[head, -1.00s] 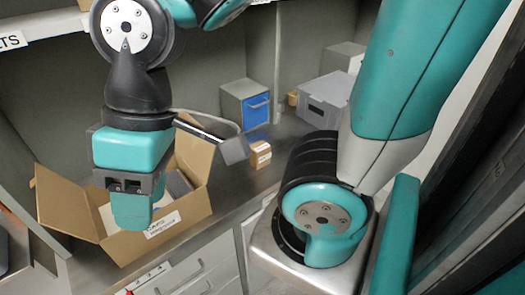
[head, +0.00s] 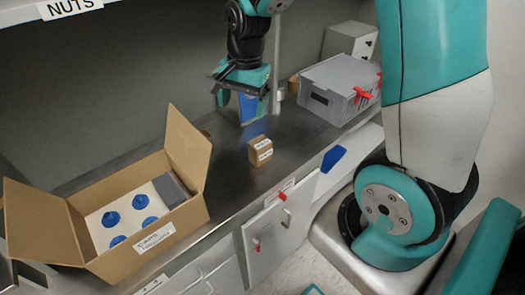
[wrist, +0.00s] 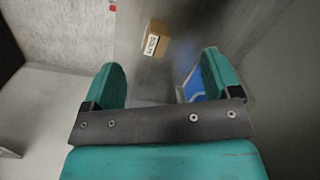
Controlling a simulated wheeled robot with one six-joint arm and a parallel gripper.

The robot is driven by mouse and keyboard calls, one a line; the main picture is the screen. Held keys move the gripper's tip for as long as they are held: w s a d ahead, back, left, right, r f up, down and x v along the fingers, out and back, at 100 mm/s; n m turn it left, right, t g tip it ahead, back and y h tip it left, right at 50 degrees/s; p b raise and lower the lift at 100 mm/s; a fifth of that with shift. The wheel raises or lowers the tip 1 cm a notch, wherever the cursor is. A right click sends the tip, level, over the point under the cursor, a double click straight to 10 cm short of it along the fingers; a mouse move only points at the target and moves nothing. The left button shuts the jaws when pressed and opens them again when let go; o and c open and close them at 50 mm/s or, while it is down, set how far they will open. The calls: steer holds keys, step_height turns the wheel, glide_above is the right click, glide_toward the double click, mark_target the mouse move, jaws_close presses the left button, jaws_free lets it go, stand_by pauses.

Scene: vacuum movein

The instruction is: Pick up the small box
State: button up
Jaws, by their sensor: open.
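The small box (head: 260,150), brown cardboard with white labels, stands on the dark counter right of the open carton. My gripper (head: 242,98) is above and behind it in the head view, apart from it. In the wrist view the small box (wrist: 156,38) lies beyond my open gripper (wrist: 162,75), roughly in line with the gap between the two teal fingers. Nothing is between the fingers.
A large open carton (head: 150,245) holds blue round pieces and a grey block. A grey case (head: 338,90) with red clips stands at the back right. A blue-fronted unit (head: 250,110) is partly hidden behind my gripper. The counter around the small box is clear.

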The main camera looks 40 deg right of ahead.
mark_target(261, 143)
steer(key=w+d+f+m+h, duration=0.1)
steer(key=w+d+f+m, duration=0.2)
steer(key=d+f+m, duration=0.3)
steer(key=shift+g, duration=0.3)
steer(key=f+p, duration=0.1)
steer(key=f, duration=0.2)
steer(key=f+p, duration=0.1)
steer(key=f, duration=0.2)
steer(key=d+f+p, duration=0.1)
steer(key=f, duration=0.3)
steer(key=shift+s+d+f, duration=0.1)
steer(key=shift+s, duration=0.05)
steer(key=shift+f+p, duration=1.25)
steer(key=shift+f, duration=1.85)
steer(key=c, duration=1.1)
